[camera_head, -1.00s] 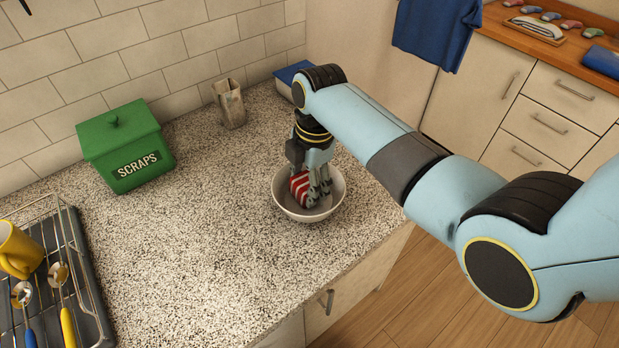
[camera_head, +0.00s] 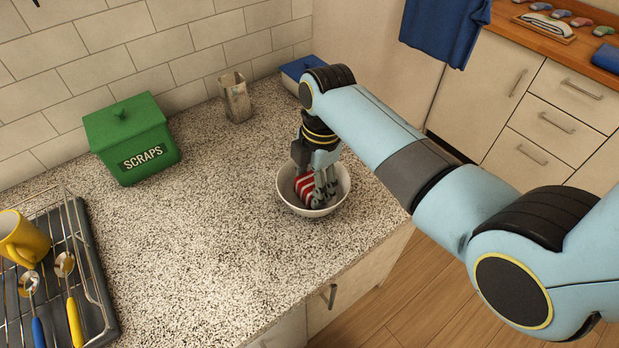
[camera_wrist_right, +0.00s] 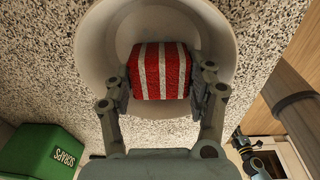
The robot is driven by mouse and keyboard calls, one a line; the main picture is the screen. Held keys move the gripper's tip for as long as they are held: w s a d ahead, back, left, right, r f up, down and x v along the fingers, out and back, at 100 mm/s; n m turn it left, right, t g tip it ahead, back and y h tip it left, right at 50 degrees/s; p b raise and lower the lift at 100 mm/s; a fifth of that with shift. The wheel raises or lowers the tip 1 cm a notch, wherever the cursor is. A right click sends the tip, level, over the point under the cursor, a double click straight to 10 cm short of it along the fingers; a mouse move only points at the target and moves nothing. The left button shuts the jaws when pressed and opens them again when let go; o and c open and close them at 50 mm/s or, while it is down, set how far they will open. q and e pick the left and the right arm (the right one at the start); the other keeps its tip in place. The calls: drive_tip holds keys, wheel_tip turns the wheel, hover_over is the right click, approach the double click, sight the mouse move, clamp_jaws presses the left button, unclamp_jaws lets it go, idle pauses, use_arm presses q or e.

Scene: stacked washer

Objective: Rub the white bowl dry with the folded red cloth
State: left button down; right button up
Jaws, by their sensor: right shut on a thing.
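The white bowl (camera_head: 286,197) stands upright on the speckled counter near its front right edge. My right gripper (camera_head: 318,192) reaches down into the bowl from above, shut on the folded red cloth (camera_head: 305,186), which has white stripes. In the right wrist view the cloth (camera_wrist_right: 160,70) sits between the two fingers of the gripper (camera_wrist_right: 160,82), inside the rim of the bowl (camera_wrist_right: 92,50). The cloth's underside and its contact with the bowl are hidden.
A green scraps bin (camera_head: 130,140) and a beige holder (camera_head: 236,98) stand toward the wall. A blue-lidded box (camera_head: 298,70) is behind my arm. A dish rack (camera_head: 85,250) with a yellow mug (camera_head: 22,238) is at left. The counter between rack and bowl is clear.

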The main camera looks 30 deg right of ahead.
drive_tip(key=shift+s, duration=0.25)
drive_tip(key=shift+d, duration=0.25)
drive_tip(key=shift+w+d, duration=0.15)
drive_tip(key=shift+d, duration=0.4)
drive_tip(key=shift+w, duration=0.1)
idle(0.3)
drive_tip(key=shift+w+a+b, duration=0.1)
drive_tip(key=shift+w+b, duration=0.2)
drive_tip(key=shift+w, duration=0.35)
drive_tip(key=shift+a, duration=0.1)
drive_tip(key=shift+s+a+f+p, duration=0.15)
drive_tip(key=shift+a+p, duration=0.15)
drive_tip(key=shift+a, duration=0.4)
